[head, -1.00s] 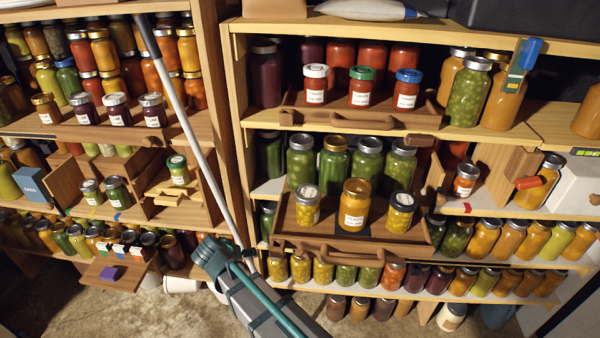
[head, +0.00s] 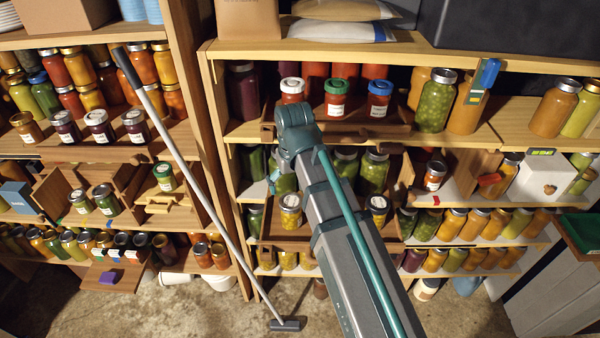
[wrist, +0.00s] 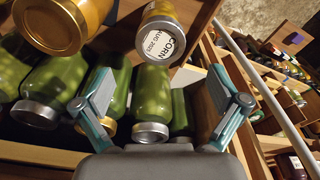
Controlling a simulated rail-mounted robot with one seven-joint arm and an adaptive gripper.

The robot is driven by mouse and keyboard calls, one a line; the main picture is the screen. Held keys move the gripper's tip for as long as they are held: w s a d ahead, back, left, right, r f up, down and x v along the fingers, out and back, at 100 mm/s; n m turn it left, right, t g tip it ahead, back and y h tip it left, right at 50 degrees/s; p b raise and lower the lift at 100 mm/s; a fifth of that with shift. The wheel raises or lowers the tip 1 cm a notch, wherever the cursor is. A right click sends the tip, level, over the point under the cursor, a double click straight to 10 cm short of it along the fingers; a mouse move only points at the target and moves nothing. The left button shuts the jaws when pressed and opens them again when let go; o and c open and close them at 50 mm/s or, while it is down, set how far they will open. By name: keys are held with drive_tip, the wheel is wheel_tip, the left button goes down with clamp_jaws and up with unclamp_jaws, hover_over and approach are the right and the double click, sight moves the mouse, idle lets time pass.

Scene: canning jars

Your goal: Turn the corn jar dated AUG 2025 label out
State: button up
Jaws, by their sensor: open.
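The corn jar dated AUG 2025 (wrist: 160,38) shows in the wrist view with its lid towards me; the round white lid label reads CORN AUG 2025. It stands beside a larger gold-lidded jar (wrist: 62,22). My gripper (wrist: 165,68) is open and empty, its fingertips short of the corn jar, which lies ahead between their lines. In the head view the small yellow jar at the tray's left (head: 291,212) appears to be the same jar; its side label is too small to read.
A wooden tray (head: 262,235) holds the jars. Another small yellow jar (head: 377,212) stands at its right. Red jars (head: 338,98) line the shelf above. A long pole (head: 200,180) leans left.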

sight(291, 200)
drive_tip(key=shift+w+a+f+p, duration=0.15)
drive_tip(key=shift+f+p, duration=0.25)
drive_tip(key=shift+f, duration=1.4)
drive_tip(key=shift+w+f+p, duration=0.25)
drive_tip(key=shift+f+p, duration=0.2)
drive_tip(key=shift+f, duration=1.3)
drive_tip(key=shift+w+a+f+p, duration=0.15)
drive_tip(key=shift+f+p, duration=0.25)
drive_tip(key=shift+f, duration=1.4)
drive_tip(key=shift+c, duration=0.2)
drive_tip(key=c, duration=1.3)
drive_tip(key=o, duration=0.8)
drive_tip(key=c, duration=0.6)
drive_tip(key=m, duration=0.3)
drive_tip(key=shift+d+p, duration=0.1)
drive_tip(key=shift+p, duration=0.3)
drive_tip(key=shift+c, duration=0.2)
drive_tip(key=shift+m, duration=0.8)
drive_tip(key=shift+h, duration=0.3)
